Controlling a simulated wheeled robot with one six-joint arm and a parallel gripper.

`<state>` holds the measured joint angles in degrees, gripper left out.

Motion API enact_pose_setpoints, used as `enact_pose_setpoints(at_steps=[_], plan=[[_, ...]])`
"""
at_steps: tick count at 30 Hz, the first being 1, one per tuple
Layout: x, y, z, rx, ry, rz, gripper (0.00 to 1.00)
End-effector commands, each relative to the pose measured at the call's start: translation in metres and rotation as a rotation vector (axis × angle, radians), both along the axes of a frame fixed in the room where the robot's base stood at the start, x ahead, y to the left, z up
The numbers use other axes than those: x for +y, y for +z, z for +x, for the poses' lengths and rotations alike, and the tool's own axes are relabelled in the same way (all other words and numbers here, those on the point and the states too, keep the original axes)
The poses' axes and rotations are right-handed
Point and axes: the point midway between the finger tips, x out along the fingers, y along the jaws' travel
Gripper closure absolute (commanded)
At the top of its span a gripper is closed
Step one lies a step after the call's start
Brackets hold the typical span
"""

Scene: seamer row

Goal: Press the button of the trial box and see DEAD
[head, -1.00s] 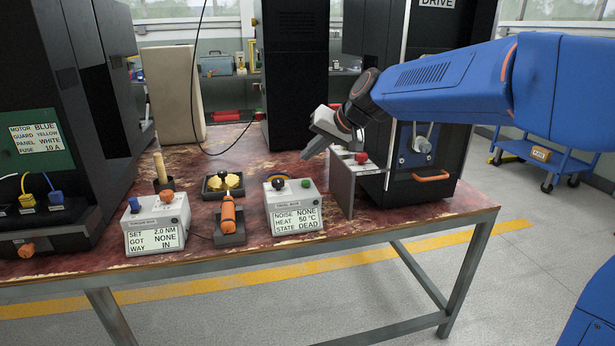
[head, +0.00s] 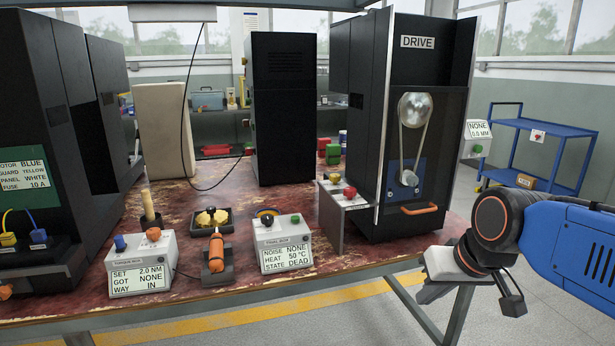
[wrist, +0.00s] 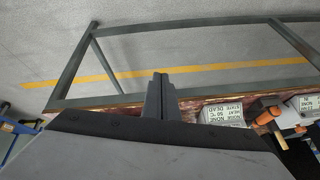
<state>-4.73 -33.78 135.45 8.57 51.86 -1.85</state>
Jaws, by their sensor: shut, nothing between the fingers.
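The trial box (head: 281,238) is a pale box on the front of the table, with a dark round knob on its top left and a green button (head: 295,219) on its top right. Its display (head: 286,257) reads NOISE NONE, HEAT 50 °C, STATE DEAD. My gripper (head: 430,292) is off to the right of the box, by the table's front right corner, touching neither box nor button. In the wrist view my gripper (wrist: 160,80) has its fingers together and empty over the table's edge; the box's display (wrist: 222,113) shows to their right.
The torque box (head: 140,268), an orange driver (head: 216,250) in its stand and a dish with a yellow part (head: 211,218) are left of the trial box. The DRIVE cabinet (head: 400,120) and a grey bracket (head: 332,215) stand behind right. Open floor lies at the front right.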

Motion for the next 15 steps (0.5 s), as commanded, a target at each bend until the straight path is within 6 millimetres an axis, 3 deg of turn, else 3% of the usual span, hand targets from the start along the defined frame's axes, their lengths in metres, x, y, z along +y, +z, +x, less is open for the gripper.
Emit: enact_pose_setpoints(at_steps=[1, 6, 10, 15], plan=[[-0.011, -0.01, -0.019, 0.004, -0.015, -0.022, 1.0], [-0.039, -0.04, -0.065, 0.026, -0.05, -0.09, 1.0], [-0.05, -0.055, -0.086, 0.039, -0.068, -0.121, 1.0], [-0.056, -0.062, -0.095, 0.044, -0.075, -0.136, 1.0]])
